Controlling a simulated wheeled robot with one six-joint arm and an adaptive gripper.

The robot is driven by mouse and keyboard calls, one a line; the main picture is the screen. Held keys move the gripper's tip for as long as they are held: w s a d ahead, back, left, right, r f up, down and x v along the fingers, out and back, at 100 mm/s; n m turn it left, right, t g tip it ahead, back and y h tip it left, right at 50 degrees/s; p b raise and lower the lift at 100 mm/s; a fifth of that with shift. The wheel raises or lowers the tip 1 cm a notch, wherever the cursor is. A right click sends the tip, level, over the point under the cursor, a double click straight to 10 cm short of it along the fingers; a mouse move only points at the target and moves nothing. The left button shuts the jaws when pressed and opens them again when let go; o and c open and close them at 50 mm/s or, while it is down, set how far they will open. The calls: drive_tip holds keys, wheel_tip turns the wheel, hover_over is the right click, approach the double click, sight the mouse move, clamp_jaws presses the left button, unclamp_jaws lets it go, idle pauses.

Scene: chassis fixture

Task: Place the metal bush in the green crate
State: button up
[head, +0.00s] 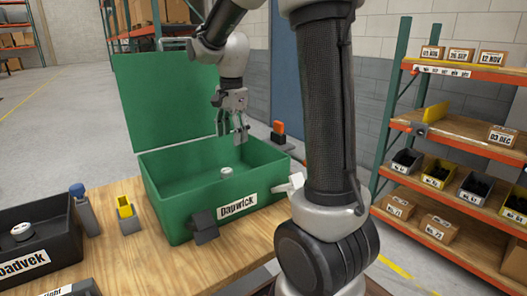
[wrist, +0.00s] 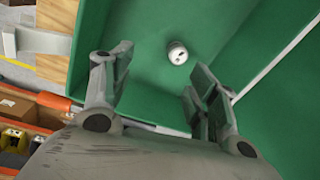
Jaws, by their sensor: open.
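The green crate (head: 235,197), labelled "Dapwick", stands on the wooden table with its lid raised at the back. A small round metal bush (head: 227,169) lies on the crate's floor, apart from the walls. My gripper (head: 232,132) points down over the crate, open and empty, above the bush. In the wrist view, the bush (wrist: 178,52) lies on the green floor (wrist: 146,75) beyond my spread fingers (wrist: 158,74), touching neither. A similar round piece (head: 22,231) sits in the black crate at the left.
The black crate (head: 40,262) stands at the table's left. A blue-topped grey object (head: 84,208) and a yellow-and-grey holder (head: 127,215) stand between the crates. A shelf rack (head: 455,128) with bins and boxes is at the right. Bare table (head: 150,262) shows in front.

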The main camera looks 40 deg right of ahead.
drive_tip(key=s+a+r+n+t, duration=0.1)
drive_tip(key=s+r+n+t, duration=0.2)
drive_tip(key=s+n, duration=1.2)
drive_tip(key=s, duration=0.9)
drive_tip(key=shift+n, duration=0.3)
drive_tip(key=shift+r, duration=0.1)
